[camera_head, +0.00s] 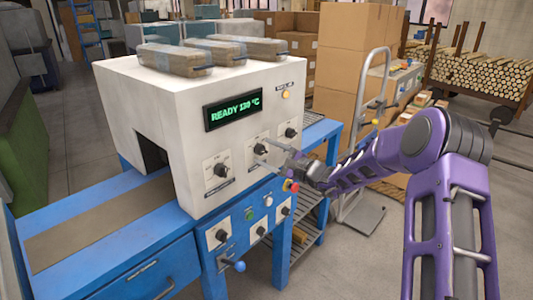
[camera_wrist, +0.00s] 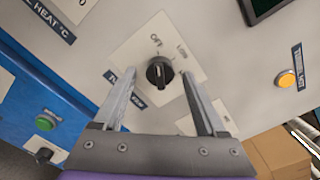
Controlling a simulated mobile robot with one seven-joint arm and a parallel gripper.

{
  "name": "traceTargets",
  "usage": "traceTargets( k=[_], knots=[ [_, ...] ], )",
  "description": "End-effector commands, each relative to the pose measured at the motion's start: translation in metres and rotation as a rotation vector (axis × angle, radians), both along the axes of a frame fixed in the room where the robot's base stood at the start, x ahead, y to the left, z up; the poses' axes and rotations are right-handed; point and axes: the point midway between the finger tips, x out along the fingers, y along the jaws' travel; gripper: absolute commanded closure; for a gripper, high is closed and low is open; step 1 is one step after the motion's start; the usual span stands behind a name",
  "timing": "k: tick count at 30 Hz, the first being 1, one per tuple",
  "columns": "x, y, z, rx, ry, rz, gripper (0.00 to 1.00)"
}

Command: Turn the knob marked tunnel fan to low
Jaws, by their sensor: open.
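A black knob (camera_wrist: 160,72) stands on a white plate on the machine's front. Its nameplate is partly covered by a finger; "TU" shows at its start. Text on the plate above the knob is small; I cannot read the pointer's setting with certainty. In the head view the knob (camera_head: 259,149) is the middle one of the upper row. My gripper (camera_wrist: 160,75) is open, with one finger on each side of the knob in the picture. Contact cannot be told. In the head view my gripper (camera_head: 262,152) reaches to the machine's front from the right.
The white machine (camera_head: 150,95) has a lit display (camera_head: 232,110), a heat knob (camera_head: 220,170) left and another knob (camera_head: 290,132) right. A red stop button (camera_head: 291,186) sits close below my gripper. Wrapped packs (camera_head: 175,58) lie on top. A hand truck (camera_head: 372,120) stands behind my arm.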

Motion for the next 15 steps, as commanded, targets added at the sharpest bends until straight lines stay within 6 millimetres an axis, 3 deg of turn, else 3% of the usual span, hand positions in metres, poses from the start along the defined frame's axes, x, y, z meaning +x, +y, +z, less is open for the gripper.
traceTargets(
  k=[10, 15],
  knots=[
    [0.0030, 0.0039, -0.0002, -0.001, 0.000, -0.001, 0.26],
    [0.0028, 0.0037, -0.0002, -0.001, 0.001, 0.000, 0.55]
  ],
)
